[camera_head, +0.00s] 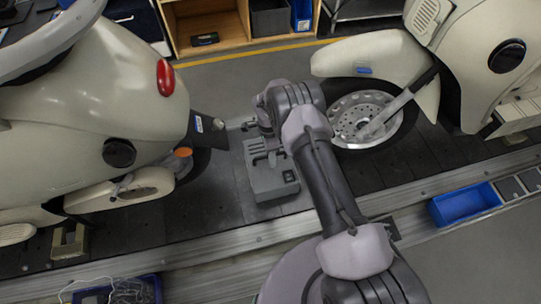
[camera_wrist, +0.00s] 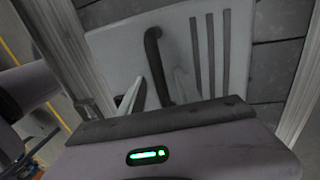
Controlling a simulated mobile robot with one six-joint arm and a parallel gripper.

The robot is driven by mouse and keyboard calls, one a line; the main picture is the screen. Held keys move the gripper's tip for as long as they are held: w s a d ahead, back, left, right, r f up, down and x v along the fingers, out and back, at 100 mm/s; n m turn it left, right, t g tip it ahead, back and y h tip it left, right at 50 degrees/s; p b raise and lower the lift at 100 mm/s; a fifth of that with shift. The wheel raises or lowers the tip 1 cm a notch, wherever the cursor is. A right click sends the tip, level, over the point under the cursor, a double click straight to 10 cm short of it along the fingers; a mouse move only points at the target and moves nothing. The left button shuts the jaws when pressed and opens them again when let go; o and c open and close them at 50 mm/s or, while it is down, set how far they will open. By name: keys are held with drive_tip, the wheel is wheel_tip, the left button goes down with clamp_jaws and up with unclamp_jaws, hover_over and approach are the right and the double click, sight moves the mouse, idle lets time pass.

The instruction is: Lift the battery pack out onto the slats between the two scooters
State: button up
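The battery pack (camera_head: 272,182) is a grey box with a handle, vent slots and a small dark socket. It appears to rest flat on the dark slats (camera_head: 215,205) between the left scooter (camera_head: 90,110) and the right scooter (camera_head: 385,60). In the wrist view the pack's top (camera_wrist: 175,45) shows its dark curved handle (camera_wrist: 155,60) and several slots. My gripper (camera_wrist: 158,92) is over the pack, its two pale fingers apart, one on each side of the handle. I see a gap between fingers and handle; contact is unclear. My wrist partly hides the pack's far end in the head view.
The front wheel (camera_head: 362,120) of the right scooter is close to my wrist. The left scooter's dark rear fender (camera_head: 208,130) is near the pack's left side. A metal rail (camera_head: 180,255) runs along the front, with a blue bin (camera_head: 465,205) at right. Shelves (camera_head: 225,30) stand behind.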

drive_tip(key=w+r+p, duration=0.1)
drive_tip(key=r+p, duration=0.2)
drive_tip(key=r, duration=0.5)
drive_tip(key=w+r+p, duration=0.2)
drive_tip(key=r+p, duration=0.1)
drive_tip(key=r, duration=0.6)
drive_tip(key=shift+w+a, duration=0.25)
drive_tip(key=shift+a, duration=0.1)
